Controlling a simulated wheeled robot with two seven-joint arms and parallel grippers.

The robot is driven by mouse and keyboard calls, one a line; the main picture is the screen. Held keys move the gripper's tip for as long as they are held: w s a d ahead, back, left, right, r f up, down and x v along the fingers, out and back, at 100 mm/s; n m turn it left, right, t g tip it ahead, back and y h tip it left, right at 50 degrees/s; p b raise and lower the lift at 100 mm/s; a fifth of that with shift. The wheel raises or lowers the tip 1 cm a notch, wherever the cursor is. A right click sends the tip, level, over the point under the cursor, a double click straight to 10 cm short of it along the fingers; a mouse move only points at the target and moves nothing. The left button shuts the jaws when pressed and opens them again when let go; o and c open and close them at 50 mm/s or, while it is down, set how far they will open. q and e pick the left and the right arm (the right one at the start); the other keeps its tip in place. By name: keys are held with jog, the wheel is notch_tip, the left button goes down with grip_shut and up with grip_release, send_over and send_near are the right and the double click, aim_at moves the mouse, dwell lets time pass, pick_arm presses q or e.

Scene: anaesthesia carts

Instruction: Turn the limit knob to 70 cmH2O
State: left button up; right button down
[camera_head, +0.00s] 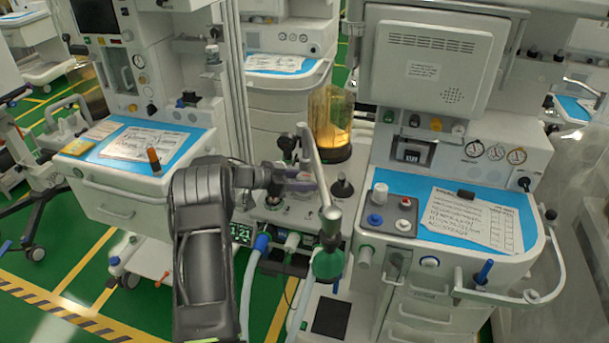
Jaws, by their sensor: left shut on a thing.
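My left gripper (303,181) reaches in from the left over the light-coloured top of the middle cart (270,212), close behind the upright metal pole. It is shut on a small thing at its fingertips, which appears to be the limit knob. The fingers and pole hide most of the knob, so its pointer and scale cannot be read. My right gripper is not in view.
An amber canister (330,115) stands behind. Hoses (251,285) hang in front. Carts stand on both sides.

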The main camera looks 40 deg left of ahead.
pick_arm(q)
jog(key=shift+f+m+g+h+b, duration=0.1)
jog(key=shift+m+g+h+b, duration=0.25)
jog(key=shift+m+h, duration=0.35)
jog(key=o, duration=1.4)
jog(key=shift+c, duration=0.2)
jog(key=shift+b+v, duration=0.5)
jog(key=shift+v, duration=3.45)
jog(key=shift+w, duration=0.15)
